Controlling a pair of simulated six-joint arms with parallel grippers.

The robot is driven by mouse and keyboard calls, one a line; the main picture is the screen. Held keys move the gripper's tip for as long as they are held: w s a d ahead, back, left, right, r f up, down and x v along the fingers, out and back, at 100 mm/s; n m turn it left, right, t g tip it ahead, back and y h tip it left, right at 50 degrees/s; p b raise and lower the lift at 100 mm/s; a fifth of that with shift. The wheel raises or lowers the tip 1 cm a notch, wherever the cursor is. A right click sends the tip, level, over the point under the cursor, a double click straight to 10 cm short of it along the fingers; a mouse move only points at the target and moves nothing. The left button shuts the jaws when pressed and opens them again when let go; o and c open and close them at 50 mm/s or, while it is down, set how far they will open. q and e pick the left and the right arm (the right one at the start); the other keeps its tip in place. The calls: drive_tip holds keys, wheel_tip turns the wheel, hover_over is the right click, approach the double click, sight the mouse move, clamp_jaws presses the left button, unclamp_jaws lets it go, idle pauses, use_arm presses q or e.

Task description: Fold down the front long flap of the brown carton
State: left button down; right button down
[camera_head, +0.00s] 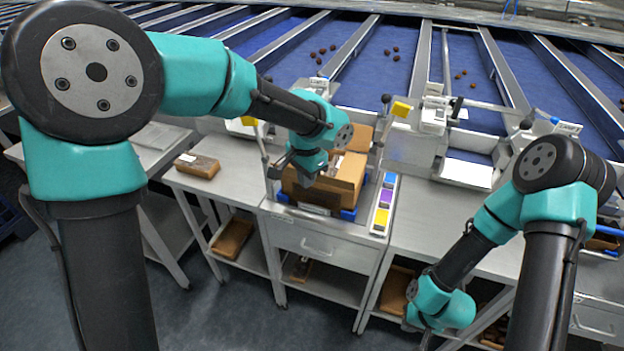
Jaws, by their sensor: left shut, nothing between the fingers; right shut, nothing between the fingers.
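The brown carton (325,197) sits on a bench in a holder with blue corner pieces, below the conveyor lanes. A raised brown flap (357,138) shows at its back, and a lighter brown panel (350,168) at its right side. My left gripper (305,178) is over the carton's left part, pointing down, shut and holding nothing. It hides part of the opening, and I cannot tell whether it touches the carton or how the front long flap lies. My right gripper (426,341) is low at the bottom edge, away from the carton, shut and empty.
A narrow tray (384,204) with blue, purple and yellow blocks stands right of the carton. A brown package (197,166) lies on the left bench. The right bench top (445,215) is clear. Dates lie on the blue lanes behind.

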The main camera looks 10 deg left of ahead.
use_arm(q)
drive_tip(key=shift+w, duration=0.15)
drive_tip(key=shift+w+d, duration=0.2)
drive_tip(key=shift+w, duration=0.7)
drive_tip(key=shift+w+d, duration=0.2)
drive_tip(key=shift+w, duration=0.75)
drive_tip(key=shift+w+d, duration=0.2)
drive_tip(key=shift+w, duration=0.7)
drive_tip(key=shift+w+d+r, duration=0.15)
drive_tip(key=shift+w, duration=0.5)
drive_tip(key=shift+w+d+r, duration=0.15)
drive_tip(key=shift+w, duration=0.6)
drive_tip(key=shift+w+d, duration=0.2)
drive_tip(key=shift+w, duration=0.5)
drive_tip(key=shift+w+d, duration=0.15)
drive_tip(key=shift+w, duration=0.5)
drive_tip(key=shift+f, duration=0.15)
